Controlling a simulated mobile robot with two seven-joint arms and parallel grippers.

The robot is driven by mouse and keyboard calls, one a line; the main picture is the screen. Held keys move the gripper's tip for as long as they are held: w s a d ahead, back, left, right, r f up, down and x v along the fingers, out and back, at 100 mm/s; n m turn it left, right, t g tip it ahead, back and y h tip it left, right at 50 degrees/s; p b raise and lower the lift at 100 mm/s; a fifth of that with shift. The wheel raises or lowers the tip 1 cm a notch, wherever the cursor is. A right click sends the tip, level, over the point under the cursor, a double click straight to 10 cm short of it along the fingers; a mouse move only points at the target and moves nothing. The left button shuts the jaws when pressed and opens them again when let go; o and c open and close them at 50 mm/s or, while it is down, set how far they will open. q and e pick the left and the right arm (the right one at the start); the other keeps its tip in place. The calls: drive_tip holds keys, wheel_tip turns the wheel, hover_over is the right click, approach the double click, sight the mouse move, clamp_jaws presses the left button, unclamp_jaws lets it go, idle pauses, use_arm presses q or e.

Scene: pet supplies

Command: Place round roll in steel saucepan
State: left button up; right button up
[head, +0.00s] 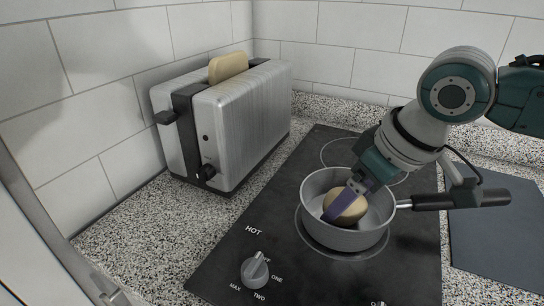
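The round roll (351,206), a tan ball-like bun, is inside the steel saucepan (316,189), low between its walls. The saucepan stands on the front hot plate of the black hob, its dark handle pointing right. My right gripper (343,203) reaches down into the saucepan from the upper right. One purple finger lies across the roll's left side. The other finger is not clearly seen, so I cannot tell whether the gripper grips the roll or is open around it. My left gripper is not in view.
A steel toaster (240,115) with a bread slice (228,67) stands left of the hob (225,270). A control knob (255,269) is at the hob's front. A dark board (500,240) lies at the right, partly under the pan handle (460,198). Tiled walls close off the back.

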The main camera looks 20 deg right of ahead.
drive_tip(key=shift+f, duration=0.35)
drive_tip(key=shift+f, duration=0.15)
drive_tip(key=o, duration=1.2)
drive_tip(key=shift+c, duration=0.2)
